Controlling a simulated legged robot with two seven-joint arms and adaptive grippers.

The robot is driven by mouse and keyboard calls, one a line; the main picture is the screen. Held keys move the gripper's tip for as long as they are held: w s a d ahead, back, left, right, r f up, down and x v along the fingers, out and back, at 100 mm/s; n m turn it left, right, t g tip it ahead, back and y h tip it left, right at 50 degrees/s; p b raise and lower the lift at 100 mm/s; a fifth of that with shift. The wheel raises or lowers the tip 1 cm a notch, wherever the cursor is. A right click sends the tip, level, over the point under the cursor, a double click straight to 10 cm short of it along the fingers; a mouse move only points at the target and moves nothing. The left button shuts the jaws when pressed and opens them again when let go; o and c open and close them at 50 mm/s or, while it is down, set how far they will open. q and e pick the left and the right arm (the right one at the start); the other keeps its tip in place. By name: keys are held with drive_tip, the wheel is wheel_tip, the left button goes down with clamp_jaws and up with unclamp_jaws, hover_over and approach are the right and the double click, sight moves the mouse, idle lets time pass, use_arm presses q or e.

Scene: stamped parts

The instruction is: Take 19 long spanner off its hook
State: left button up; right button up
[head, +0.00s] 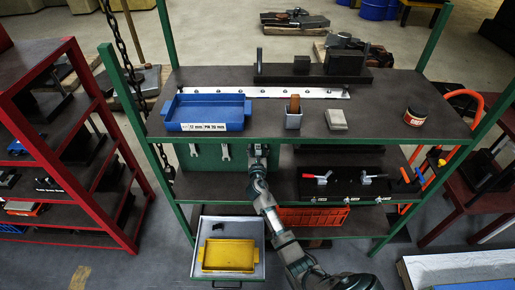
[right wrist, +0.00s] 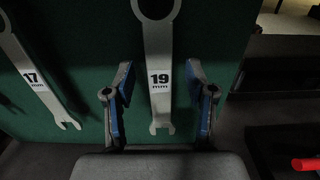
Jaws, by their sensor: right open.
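The 19 mm spanner (right wrist: 159,55) hangs flat against a green panel (right wrist: 80,50) in the right wrist view. It is long, grey and upright, with its ring end up, its open jaw down and a white "19 mm" label. My right gripper (right wrist: 162,82) is open, with one blue-padded finger on each side of the shank; both look apart from it. The hook is out of the frame. In the head view my right gripper (head: 258,152) is at the panel under the top shelf and hides this spanner. My left gripper is not in view.
A 17 mm spanner (right wrist: 35,70) hangs to the left on the panel. The blue tray (head: 205,112) sits on the shelf above. A yellow tray (head: 229,254) lies in a drawer below.

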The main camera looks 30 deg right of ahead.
drive_tip(key=shift+w+d, duration=0.1)
drive_tip(key=shift+w, duration=0.1)
drive_tip(key=shift+r, duration=0.1)
clamp_jaws()
drive_tip(key=shift+r, duration=0.1)
drive_tip(key=shift+s+r+p, duration=0.15)
drive_tip(key=shift+r+p, duration=0.05)
drive_tip(key=shift+p, duration=0.3)
drive_tip(key=shift+s, duration=0.1)
